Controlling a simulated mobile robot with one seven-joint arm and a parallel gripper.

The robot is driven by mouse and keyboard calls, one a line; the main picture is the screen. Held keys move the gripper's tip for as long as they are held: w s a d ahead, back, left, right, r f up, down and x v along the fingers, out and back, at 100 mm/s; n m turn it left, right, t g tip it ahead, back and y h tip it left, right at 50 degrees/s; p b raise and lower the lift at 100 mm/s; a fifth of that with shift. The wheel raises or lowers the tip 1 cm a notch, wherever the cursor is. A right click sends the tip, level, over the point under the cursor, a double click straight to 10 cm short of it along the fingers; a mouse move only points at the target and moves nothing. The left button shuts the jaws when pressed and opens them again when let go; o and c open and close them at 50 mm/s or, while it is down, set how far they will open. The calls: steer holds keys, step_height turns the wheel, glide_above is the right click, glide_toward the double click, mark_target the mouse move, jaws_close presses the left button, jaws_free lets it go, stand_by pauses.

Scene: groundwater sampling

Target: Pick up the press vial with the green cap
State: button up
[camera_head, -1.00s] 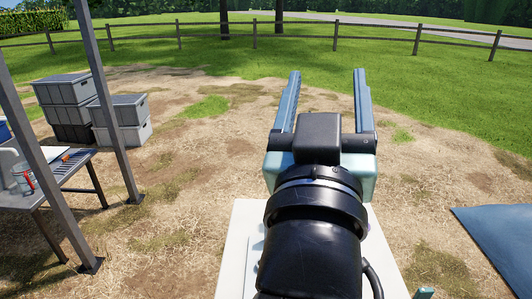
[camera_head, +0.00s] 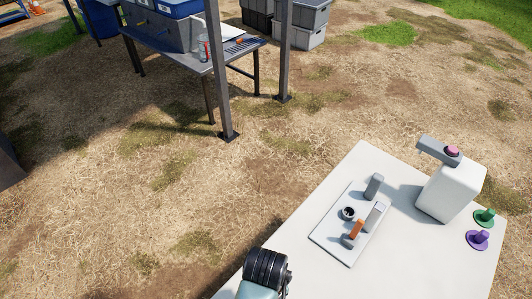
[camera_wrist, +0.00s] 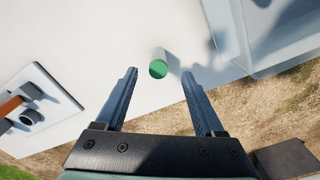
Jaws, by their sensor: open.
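The vial with the green cap (camera_wrist: 158,69) stands on a white tabletop in the wrist view, with its pale body partly showing behind the cap. It appears between and just beyond the fingertips of my gripper (camera_wrist: 160,75). My gripper is open, with a dark finger on each side of the vial and nothing held. The height gap between fingers and vial is hard to judge. The head view shows neither the vial nor my fingers, only part of my arm at the bottom.
The white tabletop (camera_head: 290,252) carries a plate with an orange piece (camera_head: 356,230), a white dispenser-like unit (camera_head: 448,190), and green (camera_head: 484,217) and purple (camera_head: 478,239) knobs. A metal bench (camera_head: 170,42) stands farther away.

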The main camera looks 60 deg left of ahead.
steer(key=shift+w+a+f, duration=0.1)
steer(key=shift+f, duration=3.85)
jaws_close()
